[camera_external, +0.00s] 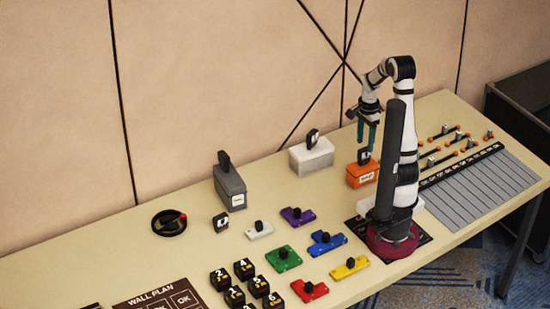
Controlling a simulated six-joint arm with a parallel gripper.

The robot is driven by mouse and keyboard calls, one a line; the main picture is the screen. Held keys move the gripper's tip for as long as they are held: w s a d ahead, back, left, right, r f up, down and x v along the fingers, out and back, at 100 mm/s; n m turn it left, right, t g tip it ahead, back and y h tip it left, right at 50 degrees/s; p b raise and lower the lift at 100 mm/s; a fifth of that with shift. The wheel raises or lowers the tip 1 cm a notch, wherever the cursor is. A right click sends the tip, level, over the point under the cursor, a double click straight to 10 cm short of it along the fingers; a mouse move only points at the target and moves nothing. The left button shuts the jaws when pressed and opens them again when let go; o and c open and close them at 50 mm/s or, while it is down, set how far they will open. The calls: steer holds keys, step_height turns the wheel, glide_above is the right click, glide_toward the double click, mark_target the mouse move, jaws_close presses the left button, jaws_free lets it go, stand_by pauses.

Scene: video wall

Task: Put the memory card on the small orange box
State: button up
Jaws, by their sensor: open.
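The small orange box (361,176) stands on the table to the left of my arm's base. A small dark card-like piece with a pale mark (364,157) is upright on top of it; it looks like the memory card, though it is too small to be sure. My gripper (366,146) points down with its teal fingers open, just above this piece. I cannot tell whether the fingers touch it. A similar dark piece with a pale mark (221,221) stands on the table in front of the grey box.
A white box (311,158) and a grey box (231,189) each carry a dark upright piece. Coloured knobbed blocks (283,259) and numbered black cubes (235,298) lie toward the front. A round black dish (169,222) is at the left. A striped grey panel (480,187) lies right.

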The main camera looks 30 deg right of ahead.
mark_target(364, 150)
step_height(364, 150, up, 7)
steer(key=s+a+n+y, duration=0.1)
steer(key=s+a+n, duration=1.1)
steer(key=s, duration=0.4)
steer(key=shift+a+y, duration=0.4)
steer(key=shift+a, duration=0.1)
